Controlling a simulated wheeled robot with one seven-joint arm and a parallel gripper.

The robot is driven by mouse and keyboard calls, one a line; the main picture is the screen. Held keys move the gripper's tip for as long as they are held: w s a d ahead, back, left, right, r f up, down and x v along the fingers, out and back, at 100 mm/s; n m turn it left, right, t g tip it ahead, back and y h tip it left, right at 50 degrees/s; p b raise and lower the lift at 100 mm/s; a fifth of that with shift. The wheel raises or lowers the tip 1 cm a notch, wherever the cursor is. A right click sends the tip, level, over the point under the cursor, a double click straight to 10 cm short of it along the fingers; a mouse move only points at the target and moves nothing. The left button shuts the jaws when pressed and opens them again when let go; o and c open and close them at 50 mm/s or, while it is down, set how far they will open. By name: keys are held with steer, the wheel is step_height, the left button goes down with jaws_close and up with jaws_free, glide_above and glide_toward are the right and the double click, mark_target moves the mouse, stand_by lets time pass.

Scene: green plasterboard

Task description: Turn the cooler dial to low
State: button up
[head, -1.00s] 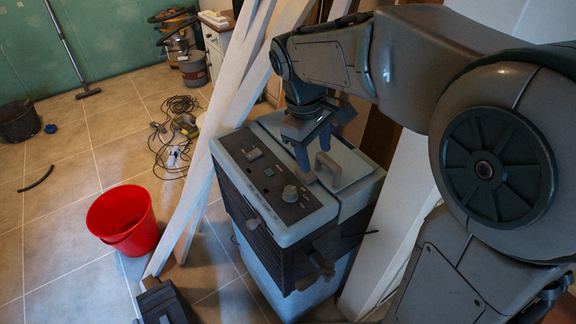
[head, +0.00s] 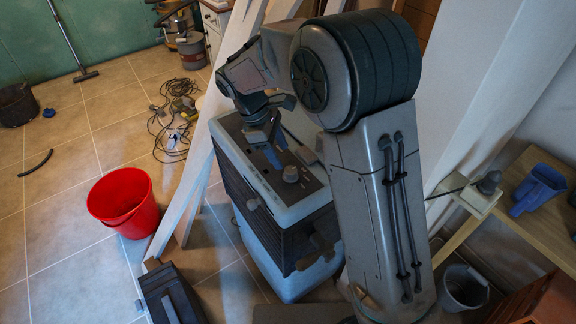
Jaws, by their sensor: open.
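The cooler (head: 243,203) is a blue-grey box with a dark control panel on its top, standing in the middle of the head view. Its round grey dial (head: 290,174) rises from the near right part of the panel. The dial's setting and labels are too small to read. My gripper (head: 276,160) is open, pointing down over the panel, just up and left of the dial in the picture. Its fingers hold nothing. I cannot tell whether a fingertip touches the panel. My arm hides much of the cooler's right side and top.
White planks (head: 190,190) lean close along the cooler's left side. A red bucket (head: 124,203) and a dark case (head: 172,292) stand on the floor to the left. A wooden bench (head: 530,215) with a blue scoop (head: 538,190) is at right.

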mark_target(289, 169)
steer(key=x, duration=0.6)
steer(key=shift+d+f+p, duration=0.1)
steer(key=shift+f+p, duration=0.2)
steer(key=c, duration=1)
